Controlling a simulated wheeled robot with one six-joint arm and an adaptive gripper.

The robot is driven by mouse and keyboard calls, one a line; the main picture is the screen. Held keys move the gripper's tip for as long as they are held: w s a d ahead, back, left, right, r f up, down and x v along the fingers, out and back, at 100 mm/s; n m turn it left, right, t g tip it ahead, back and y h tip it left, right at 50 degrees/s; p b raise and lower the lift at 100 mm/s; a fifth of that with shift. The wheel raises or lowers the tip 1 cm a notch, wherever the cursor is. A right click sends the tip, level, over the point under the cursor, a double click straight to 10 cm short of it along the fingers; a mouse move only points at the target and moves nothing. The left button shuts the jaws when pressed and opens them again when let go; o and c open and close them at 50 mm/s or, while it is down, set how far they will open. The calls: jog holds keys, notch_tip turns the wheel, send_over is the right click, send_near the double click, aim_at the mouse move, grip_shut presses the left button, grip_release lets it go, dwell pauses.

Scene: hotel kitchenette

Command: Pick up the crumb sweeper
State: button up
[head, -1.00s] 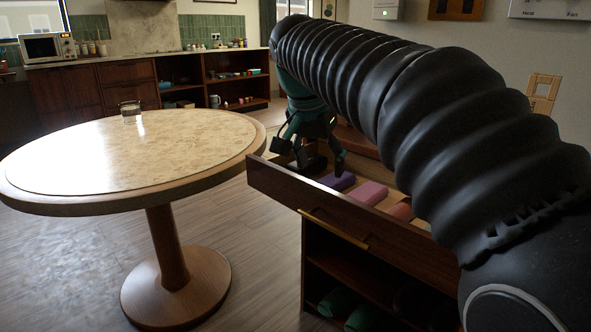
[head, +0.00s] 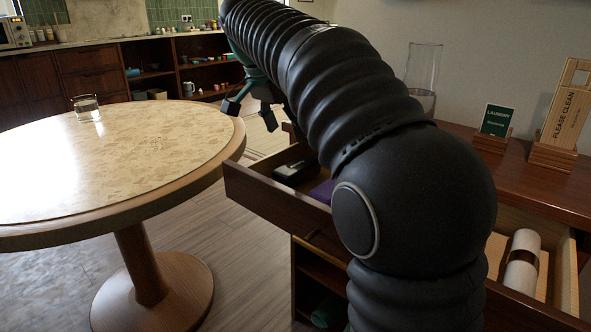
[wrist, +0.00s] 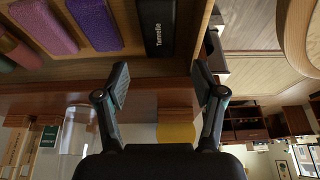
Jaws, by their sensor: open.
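A black oblong item with pale lettering (wrist: 158,26) lies in the open drawer (head: 262,204). It may be the crumb sweeper, but I cannot be sure. My gripper (head: 250,110) is raised beyond the drawer's left end, near the round table's right edge. In the wrist view, its fingers (wrist: 160,82) are apart with nothing between them, and the black item lies beyond them. My arm hides much of the drawer.
A round table (head: 120,165) with a glass (head: 87,108) stands at left. A glass vase (head: 422,78) and signs (head: 497,120) stand on the cabinet top. A white roll (head: 522,262) lies at lower right.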

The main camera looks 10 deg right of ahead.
aim_at(296, 165)
jog(key=x, duration=0.4)
jog(key=b+x, duration=0.1)
jog(key=x, duration=0.1)
jog(key=shift+a+f, duration=0.2)
jog(key=shift+f, duration=0.15)
jog(key=shift+s+b+x, duration=0.2)
jog(key=shift+b+x, duration=0.2)
jog(key=shift+x, duration=0.95)
jog(key=shift+s+b+x, duration=0.15)
jog(key=shift+b+x, duration=0.2)
jog(key=shift+x, duration=1)
jog(key=shift+a+f, duration=0.1)
jog(key=shift+f, duration=0.3)
jog(key=c, duration=1)
jog(key=shift+r, duration=0.1)
notch_tip(296, 165, up, 12)
jog(key=p, duration=0.3)
jog(key=s+a, duration=1.1)
jog(key=a, duration=0.5)
jog(key=shift+s, duration=0.4)
